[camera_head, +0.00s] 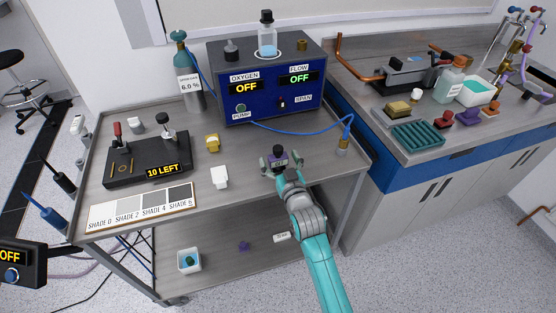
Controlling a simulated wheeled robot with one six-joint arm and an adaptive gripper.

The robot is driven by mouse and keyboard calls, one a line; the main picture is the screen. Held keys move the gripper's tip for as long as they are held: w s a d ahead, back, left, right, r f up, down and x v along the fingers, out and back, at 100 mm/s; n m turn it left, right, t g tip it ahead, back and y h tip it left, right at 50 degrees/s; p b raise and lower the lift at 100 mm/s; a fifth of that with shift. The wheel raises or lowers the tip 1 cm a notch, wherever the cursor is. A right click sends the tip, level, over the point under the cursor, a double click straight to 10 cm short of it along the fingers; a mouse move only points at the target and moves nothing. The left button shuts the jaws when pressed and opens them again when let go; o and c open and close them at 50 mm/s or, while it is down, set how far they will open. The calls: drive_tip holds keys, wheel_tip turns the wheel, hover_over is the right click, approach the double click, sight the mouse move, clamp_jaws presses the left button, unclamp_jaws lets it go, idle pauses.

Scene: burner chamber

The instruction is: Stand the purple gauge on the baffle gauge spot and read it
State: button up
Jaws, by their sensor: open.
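My gripper (279,165) is open over the right part of the cart top, with its fingers on either side of a small dark object with a black knob (278,150) and a tiny lit readout. I cannot tell whether this is the purple gauge or whether the fingers touch it. A small purple piece (244,246) lies on the cart's lower shelf, and another purple piece (468,118) sits on the right counter; both are too small to identify. I cannot make out a marked baffle gauge spot.
The blue oxygen box (266,105) reads OFF twice; its blue hose (300,130) crosses behind my gripper. A black fixture (146,170) reads 10 LEFT. The shade card (142,206) lies at the front left.

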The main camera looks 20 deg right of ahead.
drive_tip(key=shift+w, duration=0.55)
